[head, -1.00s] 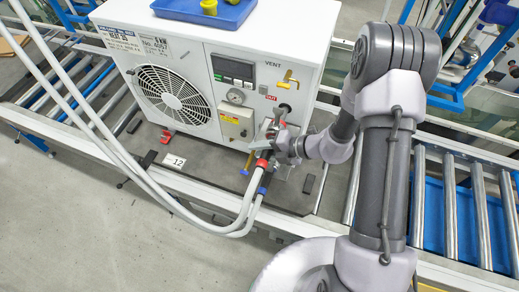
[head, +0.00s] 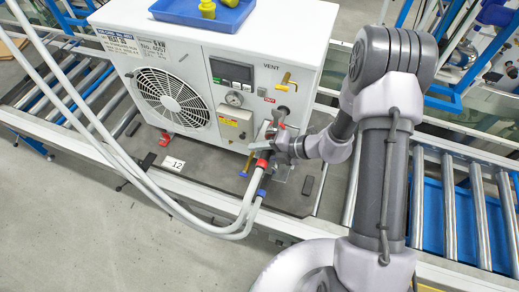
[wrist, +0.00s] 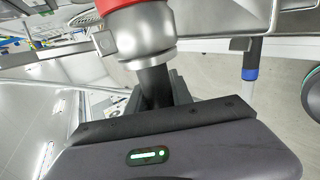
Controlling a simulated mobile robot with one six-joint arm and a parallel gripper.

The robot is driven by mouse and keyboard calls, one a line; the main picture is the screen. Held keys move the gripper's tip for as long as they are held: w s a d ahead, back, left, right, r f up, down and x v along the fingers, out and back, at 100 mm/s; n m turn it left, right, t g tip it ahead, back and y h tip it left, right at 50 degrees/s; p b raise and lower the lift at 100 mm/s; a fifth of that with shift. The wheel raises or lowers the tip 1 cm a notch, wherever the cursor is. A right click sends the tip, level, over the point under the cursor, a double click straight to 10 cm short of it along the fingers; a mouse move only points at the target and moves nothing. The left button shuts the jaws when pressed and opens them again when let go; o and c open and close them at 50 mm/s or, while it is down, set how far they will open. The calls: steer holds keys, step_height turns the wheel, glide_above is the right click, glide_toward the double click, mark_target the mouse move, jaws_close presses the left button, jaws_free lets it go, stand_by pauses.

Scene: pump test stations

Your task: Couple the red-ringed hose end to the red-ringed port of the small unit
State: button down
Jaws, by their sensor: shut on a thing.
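The small unit (head: 165,55) is a white box with a fan grille, standing on a dark board. My gripper (head: 279,146) is at its front right, below the VENT label, shut on the red-ringed hose end (head: 262,163). In the wrist view, a metal collar with a red ring (wrist: 134,5) sits just beyond my dark fingers (wrist: 157,88). The blue-ringed hose end (head: 262,191) hangs close below and shows at right in the wrist view (wrist: 250,74). The red-ringed port is hidden around my gripper; I cannot tell whether hose end and port touch.
Two pale hoses (head: 125,160) loop from the upper left to the unit's front. A yellow-handled valve (head: 287,82) sits above my gripper. A blue tray (head: 225,18) with yellow parts lies on top of the unit. Roller conveyors (head: 452,200) flank the board.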

steer(key=c, duration=1.1)
jaws_free()
steer(key=shift+o, duration=0.2)
steer(key=shift+d, duration=0.1)
